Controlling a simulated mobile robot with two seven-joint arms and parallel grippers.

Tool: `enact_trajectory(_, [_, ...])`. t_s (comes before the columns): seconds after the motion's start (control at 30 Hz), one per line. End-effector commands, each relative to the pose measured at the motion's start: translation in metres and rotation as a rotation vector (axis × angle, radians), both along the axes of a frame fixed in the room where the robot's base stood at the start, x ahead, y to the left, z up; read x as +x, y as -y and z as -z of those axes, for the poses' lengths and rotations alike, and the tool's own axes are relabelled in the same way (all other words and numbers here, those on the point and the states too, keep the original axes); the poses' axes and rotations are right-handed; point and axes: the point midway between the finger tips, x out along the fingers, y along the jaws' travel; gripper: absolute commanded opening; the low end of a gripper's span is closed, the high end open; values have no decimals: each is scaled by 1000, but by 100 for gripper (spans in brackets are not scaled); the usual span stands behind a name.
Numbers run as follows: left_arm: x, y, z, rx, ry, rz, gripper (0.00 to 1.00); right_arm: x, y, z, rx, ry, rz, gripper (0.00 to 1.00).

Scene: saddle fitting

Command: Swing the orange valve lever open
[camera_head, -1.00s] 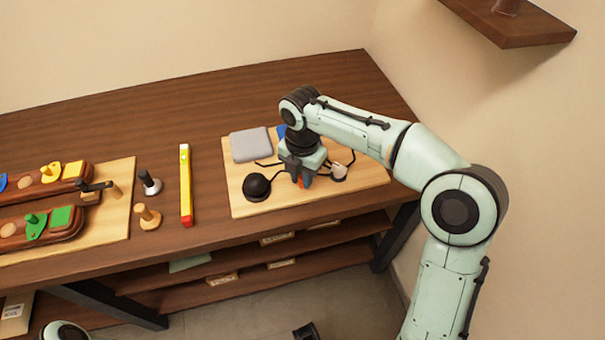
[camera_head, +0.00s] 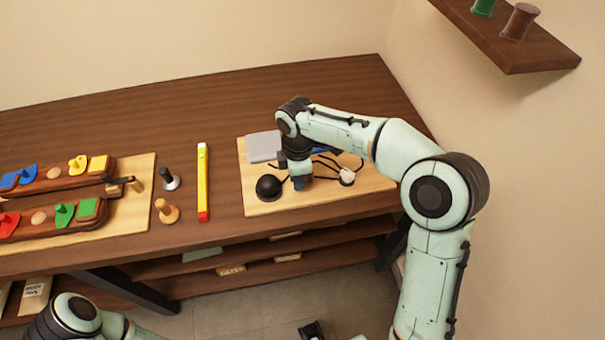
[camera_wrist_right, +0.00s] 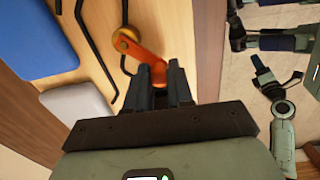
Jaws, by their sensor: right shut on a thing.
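The orange valve lever (camera_wrist_right: 150,52) shows in the right wrist view, running from a round brass pivot (camera_wrist_right: 125,39) to between my fingers. My right gripper (camera_wrist_right: 162,72) is shut on the lever's outer end. In the head view my right gripper (camera_head: 299,185) points down over the pale wooden board (camera_head: 340,196), and it hides the lever there. My left arm shows at the lower left of the head view; its jaws cannot be made out clearly.
A black dome (camera_head: 269,187), a grey block (camera_head: 263,146), a blue piece (camera_wrist_right: 40,40) and black bent rods lie around the gripper. A yellow-and-red bar (camera_head: 203,183) lies left of the board. Dark table is bare behind. A shelf (camera_head: 510,38) juts out at upper right.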

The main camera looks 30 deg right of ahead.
Motion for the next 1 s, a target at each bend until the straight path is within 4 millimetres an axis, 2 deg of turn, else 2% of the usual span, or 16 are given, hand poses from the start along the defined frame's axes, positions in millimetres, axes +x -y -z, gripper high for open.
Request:
enact_trajectory(0.4, [6,0,-13,0,7,0,43,10,-4,-1,0,3,213,0])
enact_trajectory(1.0, [7,0,-15,0,8,0,43,12,-4,-1,2,5,254,0])
